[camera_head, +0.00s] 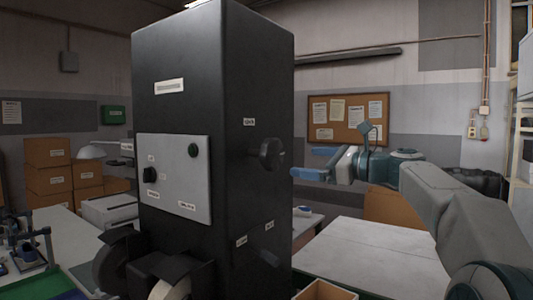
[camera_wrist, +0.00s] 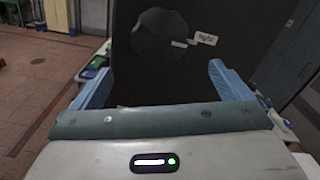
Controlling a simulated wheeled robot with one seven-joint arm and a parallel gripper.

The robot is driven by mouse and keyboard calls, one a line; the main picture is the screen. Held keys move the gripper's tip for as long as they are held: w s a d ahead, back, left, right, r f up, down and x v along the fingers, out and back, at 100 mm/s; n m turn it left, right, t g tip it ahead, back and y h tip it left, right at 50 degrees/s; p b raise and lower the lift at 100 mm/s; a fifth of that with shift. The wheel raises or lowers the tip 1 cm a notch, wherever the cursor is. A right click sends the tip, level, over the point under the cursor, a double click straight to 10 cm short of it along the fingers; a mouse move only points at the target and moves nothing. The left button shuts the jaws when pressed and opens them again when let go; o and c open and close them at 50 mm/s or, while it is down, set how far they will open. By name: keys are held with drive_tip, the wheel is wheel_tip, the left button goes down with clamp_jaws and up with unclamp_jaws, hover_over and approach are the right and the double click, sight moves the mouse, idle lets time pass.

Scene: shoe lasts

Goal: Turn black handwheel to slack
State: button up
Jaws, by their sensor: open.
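The black handwheel (camera_head: 271,153) sits on the right side face of a tall black machine cabinet (camera_head: 220,60). In the wrist view the handwheel (camera_wrist: 161,38) is a dark lobed knob ahead of my gripper, above the space between the fingers. A white label (camera_wrist: 207,39) is to its right, and a small pale mark lies at its lower right edge. My gripper (camera_head: 300,163) has blue fingers and is open and empty, to the right of the handwheel and apart from it. Both fingers (camera_wrist: 156,75) also show in the wrist view, spread wide.
A grey panel (camera_head: 175,178) with knobs is on the cabinet's front. A white table (camera_head: 370,255) stands to the right, below my arm. Free air lies between my gripper and the cabinet side.

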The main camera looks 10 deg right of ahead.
sight(277, 156)
drive_tip(key=p+x, duration=0.5)
drive_tip(key=x, duration=0.7)
drive_tip(key=shift+w+a+r, duration=0.2)
drive_tip(key=shift+a, duration=0.05)
drive_tip(key=shift+w+a+f, duration=0.15)
drive_tip(key=shift+w+a, duration=0.2)
drive_tip(key=shift+w, duration=0.05)
drive_tip(key=c, duration=1)
